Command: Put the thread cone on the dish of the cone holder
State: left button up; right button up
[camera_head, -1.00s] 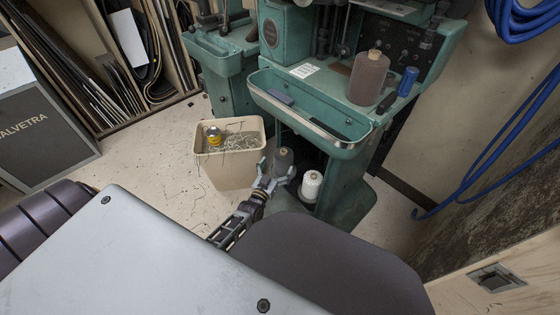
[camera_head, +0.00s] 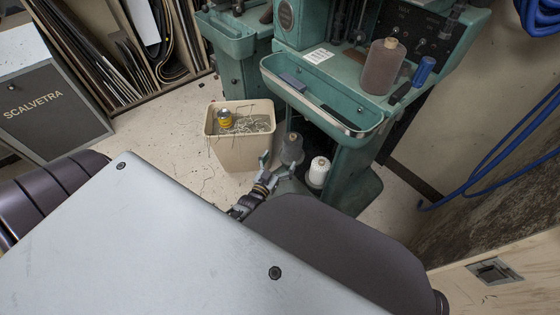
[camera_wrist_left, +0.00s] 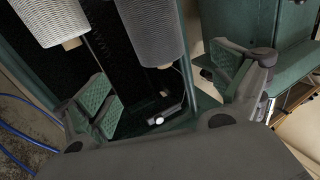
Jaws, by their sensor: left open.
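A grey thread cone (camera_head: 291,149) stands upright beside a white cone (camera_head: 318,172), low at the foot of the green machine. In the left wrist view the grey cone (camera_wrist_left: 153,30) hangs upside down in the picture, its tan core tip towards me, with the white cone (camera_wrist_left: 50,18) to its left. My left gripper (camera_head: 277,164) is open and empty, just on the near side of the grey cone. Its fingers (camera_wrist_left: 170,90) are spread wide in the left wrist view, apart from the cone. The dish under the grey cone cannot be made out. My right gripper is out of view.
The green machine tray (camera_head: 330,112) overhangs close above the cones. A large brown cone (camera_head: 384,66) stands on the machine. Blue hoses (camera_head: 500,150) hang at the right.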

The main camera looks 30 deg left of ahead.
pick_arm(q)
jog(key=s+d+f+m+g+h, duration=0.15)
jog(key=s+d+g+h, duration=0.4)
jog(key=d, duration=0.55)
jog(key=s+d+r+g, duration=0.2)
jog(key=s+g, duration=0.2)
jog(key=s, duration=0.3)
jog(key=s+d+r+m+g+y, duration=0.1)
jog(key=s+d+r+g, duration=0.1)
jog(key=s, duration=0.4)
jog(key=shift+s+d+g, duration=0.4)
jog(key=shift+d+g, duration=0.05)
jog(key=shift+g, duration=0.4)
jog(key=shift+m, duration=0.25)
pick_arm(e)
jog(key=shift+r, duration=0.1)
pick_arm(q)
jog(key=shift+f+y+p, duration=0.2)
jog(key=shift+y+p, duration=0.05)
jog(key=shift+p, duration=0.55)
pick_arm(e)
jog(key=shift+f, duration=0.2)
